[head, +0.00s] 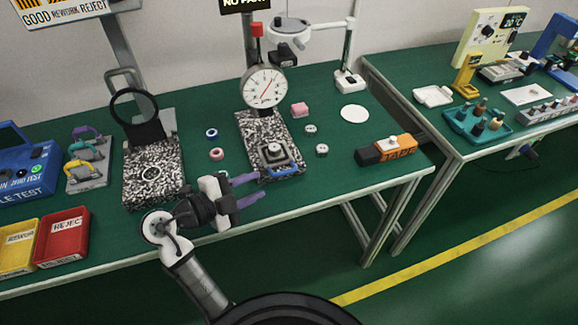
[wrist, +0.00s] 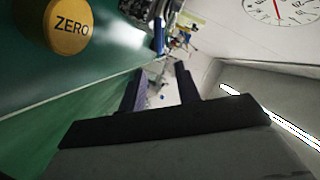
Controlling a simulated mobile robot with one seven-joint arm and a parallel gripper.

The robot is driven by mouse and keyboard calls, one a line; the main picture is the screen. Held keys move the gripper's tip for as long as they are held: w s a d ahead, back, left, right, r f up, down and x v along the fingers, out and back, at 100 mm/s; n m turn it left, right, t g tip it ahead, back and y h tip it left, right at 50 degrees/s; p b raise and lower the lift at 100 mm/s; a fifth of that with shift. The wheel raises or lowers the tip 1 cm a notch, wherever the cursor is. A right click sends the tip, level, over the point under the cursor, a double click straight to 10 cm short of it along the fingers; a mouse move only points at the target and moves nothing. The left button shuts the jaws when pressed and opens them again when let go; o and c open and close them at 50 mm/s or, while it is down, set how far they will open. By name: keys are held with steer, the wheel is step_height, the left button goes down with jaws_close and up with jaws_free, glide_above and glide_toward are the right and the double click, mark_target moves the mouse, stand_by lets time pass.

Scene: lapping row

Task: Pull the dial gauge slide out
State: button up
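The dial gauge (head: 264,86) has a round white face and stands over a speckled granite base (head: 250,130); part of its face shows in the wrist view (wrist: 288,8). The slide (head: 273,153) is a dark block low on that base, with a blue bar handle (head: 285,170) at its front edge. My gripper (head: 258,187) has two purple fingers, spread apart with nothing between them. It is at the front left of the handle, near the table's front edge. The fingers also show in the wrist view (wrist: 160,80). I cannot tell whether a fingertip touches the handle.
A second granite block (head: 137,188) with a magnifier stands to the left. Small rings (head: 216,154) lie between the two bases. An orange tape dispenser (head: 386,149) lies to the right. Red (head: 62,237) and yellow bins sit at the left front. A yellow ZERO disc (wrist: 66,26) shows in the wrist view.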

mark_target(291, 171)
steer(key=p+x, duration=0.3)
steer(key=x, duration=0.8)
steer(key=shift+w+d, duration=0.25)
steer(key=shift+d, duration=0.05)
steer(key=shift+c, duration=0.2)
jaws_close()
